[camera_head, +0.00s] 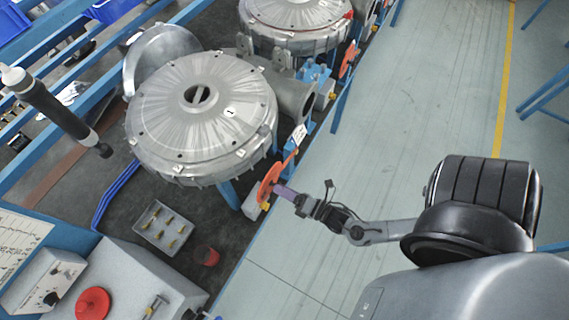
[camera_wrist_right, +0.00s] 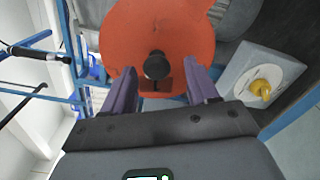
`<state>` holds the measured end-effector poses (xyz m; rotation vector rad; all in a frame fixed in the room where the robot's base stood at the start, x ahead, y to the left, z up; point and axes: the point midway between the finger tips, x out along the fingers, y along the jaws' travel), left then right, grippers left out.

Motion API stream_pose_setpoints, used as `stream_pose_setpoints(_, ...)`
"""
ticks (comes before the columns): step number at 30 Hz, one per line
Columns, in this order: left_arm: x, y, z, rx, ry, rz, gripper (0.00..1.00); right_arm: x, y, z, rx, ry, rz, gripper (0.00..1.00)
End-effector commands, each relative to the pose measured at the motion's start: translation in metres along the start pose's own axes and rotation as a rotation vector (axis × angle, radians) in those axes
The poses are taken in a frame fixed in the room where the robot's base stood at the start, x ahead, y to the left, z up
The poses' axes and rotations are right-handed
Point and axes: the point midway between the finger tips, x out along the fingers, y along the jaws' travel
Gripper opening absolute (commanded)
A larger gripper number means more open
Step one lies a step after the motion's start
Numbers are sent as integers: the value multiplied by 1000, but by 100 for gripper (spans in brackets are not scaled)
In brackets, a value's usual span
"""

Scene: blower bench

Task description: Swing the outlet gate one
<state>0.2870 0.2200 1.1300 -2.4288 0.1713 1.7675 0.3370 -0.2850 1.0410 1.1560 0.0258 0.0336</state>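Blower one (camera_head: 200,118), a round silver housing marked 1, stands on the bench in the head view. Its outlet pipe (camera_head: 296,96) points right, and its dark mouth looks uncovered. Outlet gate one, an orange disc (camera_head: 268,186) on an orange arm, hangs below and apart from the mouth. In the right wrist view the disc (camera_wrist_right: 125,35) fills the top middle, with a black knob (camera_wrist_right: 156,66) on its face. My right gripper (camera_head: 288,193) is at the disc. Its purple fingers (camera_wrist_right: 160,72) are apart, on either side of the knob; contact is unclear. My left gripper is not in view.
A second blower (camera_head: 297,22) with its own orange gate (camera_head: 349,60) stands behind. A grey tray (camera_head: 163,228) with brass parts, a red cup (camera_head: 207,256) and a hanging black tool (camera_head: 55,108) are on the left. Free floor (camera_head: 420,90) lies right of the bench.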

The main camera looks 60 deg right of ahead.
Motion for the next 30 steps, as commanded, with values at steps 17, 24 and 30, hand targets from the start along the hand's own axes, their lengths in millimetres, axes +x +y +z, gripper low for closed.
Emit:
stream_pose_setpoints(17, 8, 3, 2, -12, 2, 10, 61, -42, -2, -1, 1, 2, -2, 59)
stream_pose_setpoints(24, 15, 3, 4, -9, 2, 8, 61, -82, -1, -1, 1, 1, -1, 59)
stream_pose_setpoints(30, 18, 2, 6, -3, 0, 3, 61, -102, -1, 0, 0, 0, -1, 59)
